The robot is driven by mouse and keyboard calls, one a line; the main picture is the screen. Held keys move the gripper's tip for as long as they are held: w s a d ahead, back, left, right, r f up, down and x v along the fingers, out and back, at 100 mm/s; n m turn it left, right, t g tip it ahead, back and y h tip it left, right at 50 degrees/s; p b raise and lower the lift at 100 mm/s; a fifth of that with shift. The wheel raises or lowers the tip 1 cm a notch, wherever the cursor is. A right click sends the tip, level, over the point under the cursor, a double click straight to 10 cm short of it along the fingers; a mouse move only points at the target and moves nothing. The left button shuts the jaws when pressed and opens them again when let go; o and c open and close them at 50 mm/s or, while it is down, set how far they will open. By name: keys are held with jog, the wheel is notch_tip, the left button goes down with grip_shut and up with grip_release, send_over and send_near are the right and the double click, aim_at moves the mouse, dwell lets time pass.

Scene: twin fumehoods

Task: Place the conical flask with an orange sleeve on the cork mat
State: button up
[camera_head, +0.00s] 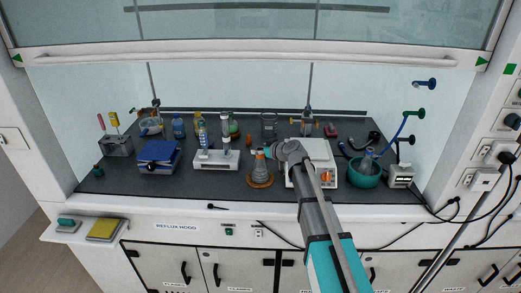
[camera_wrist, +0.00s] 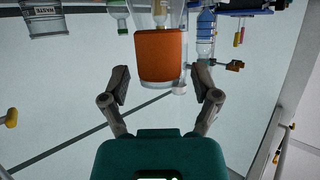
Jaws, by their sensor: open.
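The conical flask (camera_head: 259,170) stands upright at the front middle of the hood's dark worktop. Its orange sleeve (camera_head: 260,154) is around the neck. Under its base is the round brown cork mat (camera_head: 260,184), with its rim showing around the glass. My gripper (camera_head: 270,152) is beside the flask's neck, reaching in from the right. In the wrist view the orange sleeve (camera_wrist: 160,55) appears between and just beyond the spread fingertips of my gripper (camera_wrist: 161,82), with a gap on each side. The gripper is open and holds nothing.
A white device (camera_head: 317,152) stands close on the right, partly behind my arm. A teal bowl (camera_head: 364,173) is further right, and a blue stack (camera_head: 157,153) is at the left. The worktop's front strip is mostly clear.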

jog(key=p+v, duration=0.4)
jog(key=v, duration=0.8)
dwell(0.5)
jog(key=s+d+f+m+g+h, duration=0.3)
jog(key=s+d, duration=0.1)
jog(key=s, duration=0.4)
jog(key=s+d+f+m+g+h, duration=0.3)
jog(key=s+d+f, duration=0.1)
jog(key=s, duration=0.4)
jog(key=s+d+f+m+g+h, duration=0.3)
jog(key=s+d+f, duration=0.1)
jog(key=s, duration=0.5)
jog(key=shift+d+f+g+h, duration=0.25)
jog(key=shift+d+g+h, duration=0.05)
jog(key=shift+d, duration=0.3)
